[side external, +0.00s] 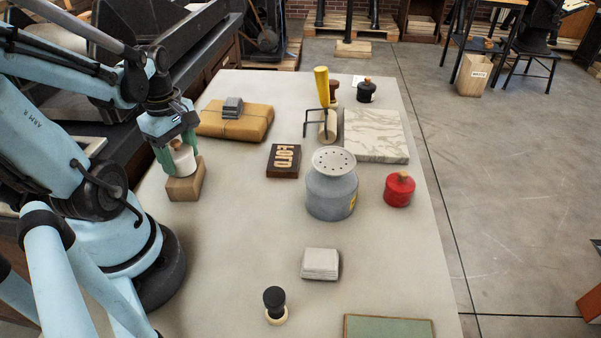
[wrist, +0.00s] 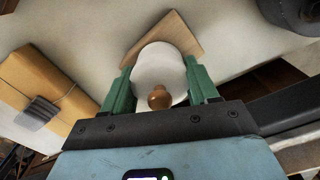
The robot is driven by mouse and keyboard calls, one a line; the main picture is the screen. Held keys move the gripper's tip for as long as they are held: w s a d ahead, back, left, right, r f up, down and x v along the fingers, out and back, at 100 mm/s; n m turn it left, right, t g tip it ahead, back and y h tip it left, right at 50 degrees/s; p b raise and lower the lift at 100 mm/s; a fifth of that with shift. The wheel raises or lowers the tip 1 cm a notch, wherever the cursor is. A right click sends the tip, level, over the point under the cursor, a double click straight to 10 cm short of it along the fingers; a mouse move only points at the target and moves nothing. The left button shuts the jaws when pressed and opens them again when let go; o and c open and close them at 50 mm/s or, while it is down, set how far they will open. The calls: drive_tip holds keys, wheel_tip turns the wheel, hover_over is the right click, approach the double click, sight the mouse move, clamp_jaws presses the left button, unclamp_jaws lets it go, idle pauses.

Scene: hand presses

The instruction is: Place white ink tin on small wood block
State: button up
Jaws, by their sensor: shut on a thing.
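The white ink tin (side external: 184,160) has a round wooden knob (wrist: 159,98) on its lid. My gripper (side external: 177,158) is shut on the tin, with one green finger on each side of it. In the wrist view the white tin (wrist: 160,70) sits between my gripper's fingers (wrist: 160,90). The small wood block (side external: 184,188) is directly below the tin, and its edge also shows past the tin in the wrist view (wrist: 185,35). The tin's base appears at the block's top; I cannot tell whether they touch. The tin hides part of the block.
A brown wrapped parcel (side external: 236,124) with grey metal on top lies just behind the block. A wooden letter block (side external: 284,160), a grey can (side external: 331,195), a red tin (side external: 399,190) and a marbled slab (side external: 375,140) stand to the right. The table front-left of centre is clear.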

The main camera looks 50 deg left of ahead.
drive_tip(key=shift+f, duration=0.15)
drive_tip(key=o, duration=1.2)
drive_tip(key=shift+o, duration=0.2)
wheel_tip(320, 180, up, 12)
drive_tip(key=shift+r, duration=0.1)
drive_tip(key=shift+w+d+m, duration=0.2)
drive_tip(key=shift+w+m, duration=0.15)
drive_tip(key=shift+m, duration=0.15)
drive_tip(key=w+d+f+m+t, duration=0.2)
drive_tip(key=w+d+m, duration=0.4)
drive_tip(key=m, duration=0.4)
drive_tip(key=w+d+f+m+t, duration=0.2)
drive_tip(key=w+d+m+t, duration=0.3)
drive_tip(key=d+m, duration=0.4)
drive_tip(key=w+m, duration=0.1)
drive_tip(key=m, duration=0.1)
drive_tip(key=shift+w+m, duration=0.2)
drive_tip(key=shift+m, duration=0.1)
drive_tip(key=shift+a, duration=0.1)
